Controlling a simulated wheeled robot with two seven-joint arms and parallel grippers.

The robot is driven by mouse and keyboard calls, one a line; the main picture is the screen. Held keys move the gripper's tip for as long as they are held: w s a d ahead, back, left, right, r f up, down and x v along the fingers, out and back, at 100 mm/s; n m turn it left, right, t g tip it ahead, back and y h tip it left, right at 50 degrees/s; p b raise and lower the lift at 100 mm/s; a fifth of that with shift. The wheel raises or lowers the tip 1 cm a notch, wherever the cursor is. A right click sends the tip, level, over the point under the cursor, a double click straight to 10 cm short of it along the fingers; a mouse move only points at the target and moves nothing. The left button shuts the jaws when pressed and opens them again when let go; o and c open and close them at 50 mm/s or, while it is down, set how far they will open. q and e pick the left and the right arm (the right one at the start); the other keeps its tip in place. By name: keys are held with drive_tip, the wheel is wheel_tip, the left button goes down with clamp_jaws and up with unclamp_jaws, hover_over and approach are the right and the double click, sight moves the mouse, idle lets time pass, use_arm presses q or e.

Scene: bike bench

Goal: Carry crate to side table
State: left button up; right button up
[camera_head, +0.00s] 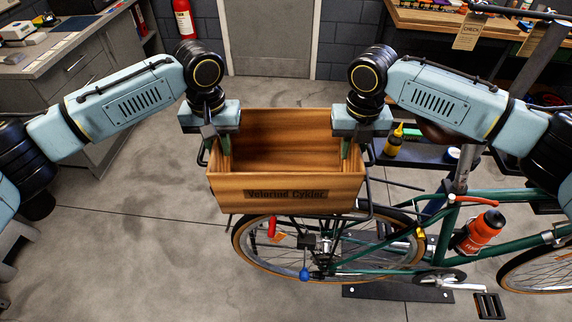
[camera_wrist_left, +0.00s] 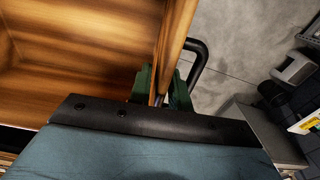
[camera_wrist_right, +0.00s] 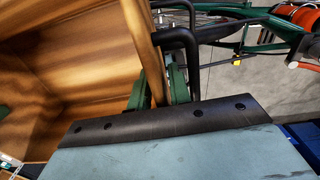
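An open, empty-looking wooden crate (camera_head: 287,193) with lettering on its front is in the middle of the head view, over the bicycle's rear wheel. Whether it rests on a rack is hidden. My left gripper (camera_head: 224,148) has its green fingers on either side of the crate's left wall; the left wrist view shows this wall (camera_wrist_left: 172,40) between them. My right gripper (camera_head: 347,148) holds the right wall the same way, and this wall shows in the right wrist view (camera_wrist_right: 147,45). Black bars stand beside both walls. I cannot tell which surface is the side table.
The green bicycle (camera_head: 400,258) with an orange bottle (camera_head: 484,230) stands below and right of the crate. A grey cabinet bench (camera_head: 75,75) is at the back left. A wooden workbench (camera_head: 440,22) is at the back right. The floor (camera_head: 130,245) at left is clear.

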use_arm(q)
drive_tip(key=shift+f, duration=0.1)
use_arm(e)
drive_tip(key=shift+f, duration=0.1)
use_arm(q)
drive_tip(key=shift+c, duration=0.2)
use_arm(e)
drive_tip(key=shift+c, duration=0.3)
use_arm(q)
clamp_jaws()
use_arm(e)
clamp_jaws()
idle(0.6)
